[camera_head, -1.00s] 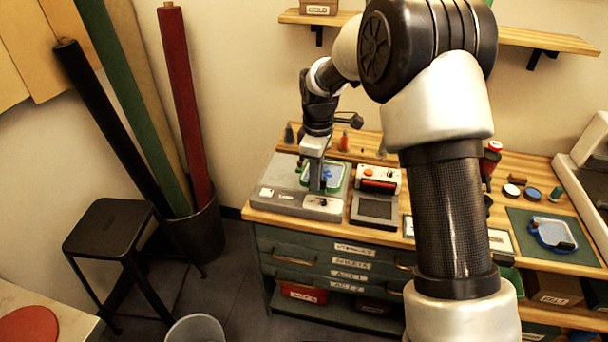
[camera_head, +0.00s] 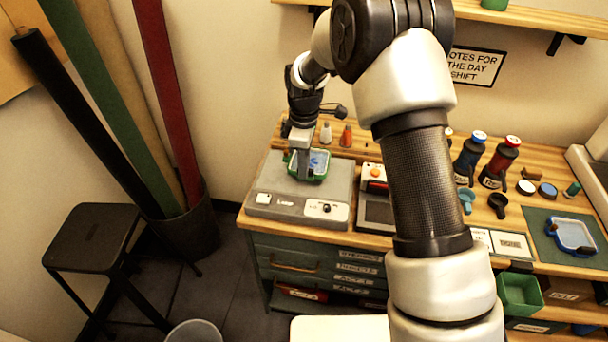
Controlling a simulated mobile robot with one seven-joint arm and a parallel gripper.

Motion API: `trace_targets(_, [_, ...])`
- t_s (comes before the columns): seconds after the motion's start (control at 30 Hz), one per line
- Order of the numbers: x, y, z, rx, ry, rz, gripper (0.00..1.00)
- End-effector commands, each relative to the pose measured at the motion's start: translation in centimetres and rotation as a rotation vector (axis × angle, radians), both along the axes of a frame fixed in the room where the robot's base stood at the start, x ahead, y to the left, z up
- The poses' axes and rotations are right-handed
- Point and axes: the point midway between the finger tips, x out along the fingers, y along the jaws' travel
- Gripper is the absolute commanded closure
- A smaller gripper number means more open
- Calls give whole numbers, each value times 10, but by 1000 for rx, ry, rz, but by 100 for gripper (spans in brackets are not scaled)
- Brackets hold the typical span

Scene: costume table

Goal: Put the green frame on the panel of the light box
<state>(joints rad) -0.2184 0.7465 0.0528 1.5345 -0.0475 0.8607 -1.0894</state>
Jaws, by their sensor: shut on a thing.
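The green frame (camera_head: 324,170), with a light blue inside, is at the back middle of the grey light box (camera_head: 285,200). My gripper (camera_head: 302,176) points down over the frame's left part and is shut on it. The gripper hides that part. I cannot tell whether the frame rests on the box's panel or hangs just above it. The panel itself is not clearly seen under the frame. The light box has a white button and a dial plate on its front.
A device with an orange knob (camera_head: 374,172) stands right of the light box. Small bottles (camera_head: 346,136) stand behind. A blue frame (camera_head: 571,236) lies on a dark green mat (camera_head: 552,262) at the right. A black stool (camera_head: 92,236) and a bin of rolls stand left.

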Motion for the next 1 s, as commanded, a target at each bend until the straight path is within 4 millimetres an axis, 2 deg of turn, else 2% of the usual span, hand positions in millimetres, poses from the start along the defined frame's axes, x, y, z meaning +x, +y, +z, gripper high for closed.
trace_targets(0.3, [0, 0, -37, -1, 0, 1, 100])
trace_targets(0.67, [0, 0, -42, 0, 0, 0, 100])
trace_targets(0.7, [0, 0, -40, 0, 0, 0, 83])
trace_targets(0.77, [0, 0, -40, -1, 0, 0, 73])
trace_targets(1.0, [0, 0, -40, -1, 0, 0, 71])
